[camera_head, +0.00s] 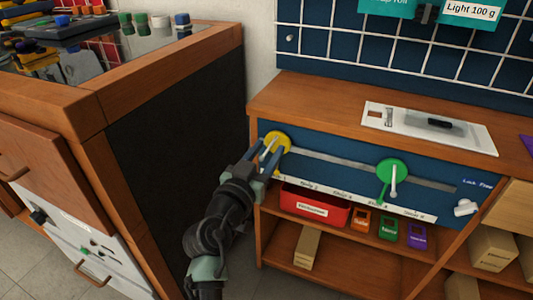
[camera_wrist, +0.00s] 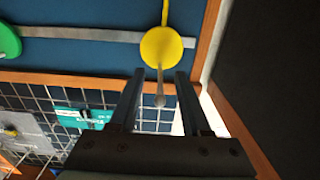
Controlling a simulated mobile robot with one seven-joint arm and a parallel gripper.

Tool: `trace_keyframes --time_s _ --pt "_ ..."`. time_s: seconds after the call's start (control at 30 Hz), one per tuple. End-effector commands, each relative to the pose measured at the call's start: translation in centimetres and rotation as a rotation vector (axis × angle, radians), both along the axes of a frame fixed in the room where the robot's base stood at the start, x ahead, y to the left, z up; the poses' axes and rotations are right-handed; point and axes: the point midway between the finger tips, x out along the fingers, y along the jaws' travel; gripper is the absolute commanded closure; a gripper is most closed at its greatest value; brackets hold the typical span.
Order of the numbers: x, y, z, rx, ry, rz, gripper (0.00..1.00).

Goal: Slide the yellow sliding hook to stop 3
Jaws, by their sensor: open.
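The yellow sliding hook (camera_head: 277,140) is a round yellow disc with a pale peg, at the left end of a grey rail (camera_head: 330,161) on a blue panel. In the wrist view the yellow disc (camera_wrist: 161,47) is just beyond my fingertips, and its peg reaches back between my fingers. My gripper (camera_head: 268,160) is open in front of the hook; it also shows in the wrist view (camera_wrist: 161,76), with a finger on each side of the peg, apart from it. A green hook (camera_head: 392,173) sits farther right on the rail. The stop labels below the rail are too small to read surely.
A white knob (camera_head: 465,207) labelled "Lock Free" is at the panel's right. Below, a shelf holds a red bin (camera_head: 315,205) and several small coloured boxes. A dark-sided wooden cabinet (camera_head: 180,115) stands close left of my arm. A white tray (camera_head: 430,127) lies on the bench top.

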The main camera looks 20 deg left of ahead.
Motion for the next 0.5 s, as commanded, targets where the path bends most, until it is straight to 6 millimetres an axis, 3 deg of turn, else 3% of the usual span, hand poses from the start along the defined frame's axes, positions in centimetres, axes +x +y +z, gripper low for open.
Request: trace_keyframes --time_s 0.27,0.5 --pt "0.2 -0.01 0.03 0.0 0.0 0.0 0.53" --pt "0.17 0.01 0.02 0.0 0.0 0.001 0.92"
